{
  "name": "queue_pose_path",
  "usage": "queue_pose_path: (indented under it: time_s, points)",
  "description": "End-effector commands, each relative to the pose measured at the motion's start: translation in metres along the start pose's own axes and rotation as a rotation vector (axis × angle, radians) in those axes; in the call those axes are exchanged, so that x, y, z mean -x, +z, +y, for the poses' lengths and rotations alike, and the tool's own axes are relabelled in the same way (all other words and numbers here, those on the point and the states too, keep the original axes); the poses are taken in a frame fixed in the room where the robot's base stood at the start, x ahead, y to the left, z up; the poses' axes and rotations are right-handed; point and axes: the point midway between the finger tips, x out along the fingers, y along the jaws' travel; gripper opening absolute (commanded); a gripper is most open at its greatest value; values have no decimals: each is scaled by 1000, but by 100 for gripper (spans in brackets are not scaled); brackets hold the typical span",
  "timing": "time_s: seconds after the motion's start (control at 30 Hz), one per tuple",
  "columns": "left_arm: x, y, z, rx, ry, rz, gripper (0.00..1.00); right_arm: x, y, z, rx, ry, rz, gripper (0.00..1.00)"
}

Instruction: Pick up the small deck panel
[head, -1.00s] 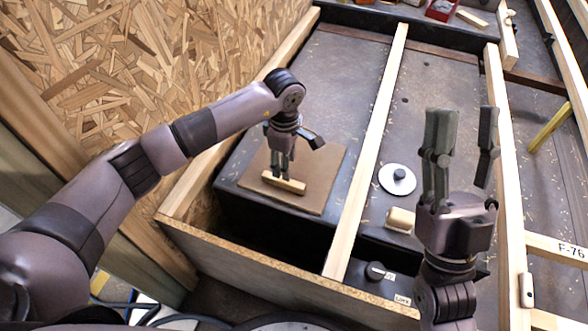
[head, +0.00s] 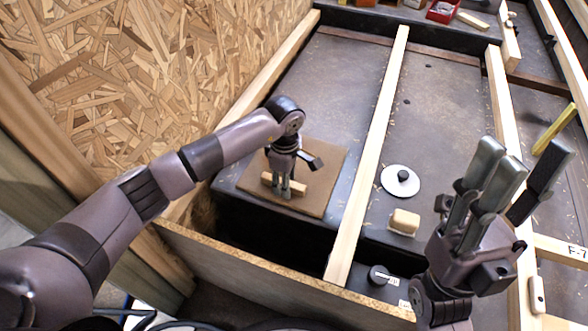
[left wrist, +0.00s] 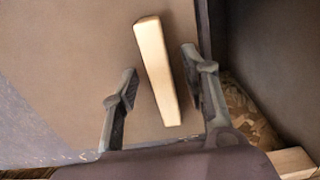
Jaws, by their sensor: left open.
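The small deck panel (head: 322,190) is a flat brown board with a pale wooden bar (head: 298,188) on top, lying on the dark floor at the left. In the left wrist view the panel (left wrist: 75,50) fills much of the picture, and its bar (left wrist: 155,65) runs between my fingers. My left gripper (head: 281,191) is open, pointing down at the bar. In the left wrist view its fingers (left wrist: 158,78) are on either side of the bar, with gaps showing. My right gripper (head: 518,170) is open and empty, raised at the right.
A long wooden beam (head: 372,150) runs just right of the panel. A chipboard wall (head: 150,70) rises at the left, and a wooden edge (head: 270,275) crosses in front. A white disc with a black knob (head: 401,182) and a pale block (head: 404,221) lie beyond the beam.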

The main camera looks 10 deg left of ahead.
Motion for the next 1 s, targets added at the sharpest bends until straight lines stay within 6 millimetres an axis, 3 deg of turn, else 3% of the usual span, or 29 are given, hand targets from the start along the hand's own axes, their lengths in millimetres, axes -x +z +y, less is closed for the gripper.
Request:
queue_pose_path:
  time_s: [0.07, 0.7, 1.0]
  points:
    - [0, 0, 0, 0, 0, 0, 42, 0, 0, 0, 0, 0, -1, 40]
    - [0, 0, 0, 0, -1, 0, 0, 0, 0, 0, 0, 0, -2, 40]
    - [0, 0, 0, 0, -1, 0, 0, 0, 0, 0, 0, 0, -2, 40]
